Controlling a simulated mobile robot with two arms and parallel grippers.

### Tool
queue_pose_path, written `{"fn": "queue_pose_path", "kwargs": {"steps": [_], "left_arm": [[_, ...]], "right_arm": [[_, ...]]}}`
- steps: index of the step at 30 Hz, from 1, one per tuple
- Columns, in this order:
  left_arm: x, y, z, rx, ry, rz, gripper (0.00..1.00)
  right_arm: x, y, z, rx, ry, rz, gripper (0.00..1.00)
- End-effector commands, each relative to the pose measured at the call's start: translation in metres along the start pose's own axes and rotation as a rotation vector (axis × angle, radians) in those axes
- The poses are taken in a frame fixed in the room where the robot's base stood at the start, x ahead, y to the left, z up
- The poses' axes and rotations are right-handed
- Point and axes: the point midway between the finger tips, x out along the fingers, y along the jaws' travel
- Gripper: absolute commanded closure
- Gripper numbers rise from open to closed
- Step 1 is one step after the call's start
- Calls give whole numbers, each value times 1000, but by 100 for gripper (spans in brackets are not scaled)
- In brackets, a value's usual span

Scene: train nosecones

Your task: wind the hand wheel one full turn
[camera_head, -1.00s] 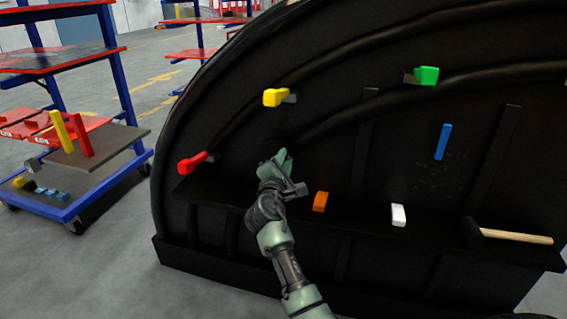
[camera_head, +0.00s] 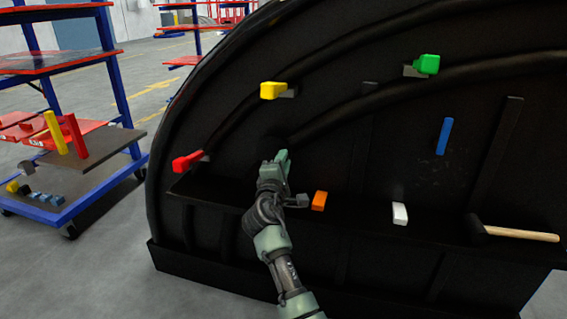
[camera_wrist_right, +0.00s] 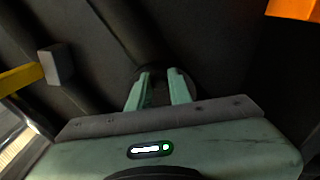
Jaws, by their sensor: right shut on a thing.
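The hand wheel is a small, dark, round shape on the black nosecone (camera_head: 330,80), hard to make out against it. In the right wrist view the hand wheel (camera_wrist_right: 157,94) shows between and around my fingertips. My right gripper (camera_head: 281,156) reaches up to it from below in the head view. Its two green fingers are shut on the dark wheel, as the right wrist view shows of the gripper (camera_wrist_right: 160,74). How the rim or handle sits between the fingers is too dark to tell. My left gripper is in neither view.
Around the wheel are a red handle (camera_head: 187,162), yellow handle (camera_head: 270,90), green handle (camera_head: 426,64), orange block (camera_head: 319,200), white block (camera_head: 400,213) and blue bar (camera_head: 444,136). A hammer (camera_head: 520,235) lies on the ledge. A blue cart (camera_head: 60,212) stands left.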

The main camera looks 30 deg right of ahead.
Motion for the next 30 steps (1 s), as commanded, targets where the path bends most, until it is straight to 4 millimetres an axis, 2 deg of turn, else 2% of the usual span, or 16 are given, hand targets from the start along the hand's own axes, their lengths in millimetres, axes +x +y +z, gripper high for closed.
{"fn": "queue_pose_path", "kwargs": {"steps": [8,9,10,11,22,27,30], "left_arm": [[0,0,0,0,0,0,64],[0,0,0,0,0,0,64],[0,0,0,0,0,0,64],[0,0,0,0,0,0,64],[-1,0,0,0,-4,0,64],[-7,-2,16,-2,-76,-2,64],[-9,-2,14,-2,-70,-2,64]], "right_arm": [[0,-2,-1,-2,1,-3,100],[0,-2,-1,-2,1,-3,69],[0,-2,-1,-2,1,-3,61],[0,-1,-1,-2,1,-3,59],[-5,0,-1,-2,1,-1,59],[-31,0,-1,0,3,-3,59],[-49,0,-1,-1,2,-3,59]]}}
